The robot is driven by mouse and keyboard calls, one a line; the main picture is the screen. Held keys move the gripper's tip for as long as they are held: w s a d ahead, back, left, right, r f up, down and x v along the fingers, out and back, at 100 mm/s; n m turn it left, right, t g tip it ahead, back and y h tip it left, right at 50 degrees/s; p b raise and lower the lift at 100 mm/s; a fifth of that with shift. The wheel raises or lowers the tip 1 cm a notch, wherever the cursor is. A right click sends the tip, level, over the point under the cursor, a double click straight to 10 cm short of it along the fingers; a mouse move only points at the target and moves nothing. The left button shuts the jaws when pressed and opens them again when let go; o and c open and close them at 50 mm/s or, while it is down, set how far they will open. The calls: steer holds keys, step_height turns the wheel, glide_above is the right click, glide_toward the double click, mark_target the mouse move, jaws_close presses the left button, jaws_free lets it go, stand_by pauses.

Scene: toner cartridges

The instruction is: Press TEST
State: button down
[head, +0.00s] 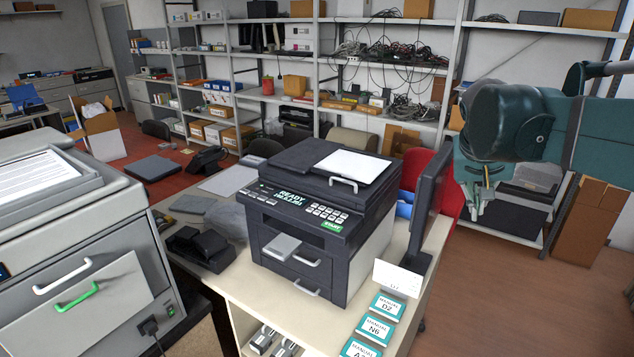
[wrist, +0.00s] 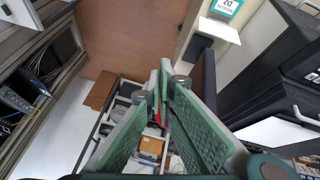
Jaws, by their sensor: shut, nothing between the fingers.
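A dark desktop printer (head: 318,225) stands on the desk in the head view. Its sloped front panel has a display (head: 291,199) reading READY, a pad of pale keys (head: 327,212) and a green key (head: 331,226). The green key's label is too small to read surely. My gripper (head: 474,212) hangs at the right, apart from the printer and beyond the monitor's right side. In the wrist view my gripper (wrist: 160,75) shows its green fingers closed together at the tips, with nothing held. The dark printer body (wrist: 275,85) is at the right there; its panel is not clearly visible.
A thin monitor (head: 430,200) stands upright on the desk between the printer and my gripper. Manual cards (head: 376,329) lie along the desk's right edge. A large grey machine (head: 85,250) is at the left. Shelves (head: 360,65) line the back. Open floor (head: 490,290) lies below my gripper.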

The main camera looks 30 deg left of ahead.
steer(key=w+a+r+p, duration=0.2)
steer(key=w+a, duration=0.2)
steer(key=a, duration=0.5)
steer(key=w+a+r+p, duration=0.2)
steer(key=w+a, duration=0.1)
steer(key=a, duration=0.6)
steer(key=n+t+h+p, duration=0.2)
steer(key=n+t+p, duration=0.1)
steer(key=p, duration=0.9)
glide_above(243, 189)
step_height(243, 189, down, 6)
steer(key=shift+f, duration=0.25)
steer(key=shift+f, duration=0.15)
steer(key=shift+w+f+b, duration=0.1)
steer(key=shift+f+b, duration=1.35)
steer(key=shift+f, duration=2.75)
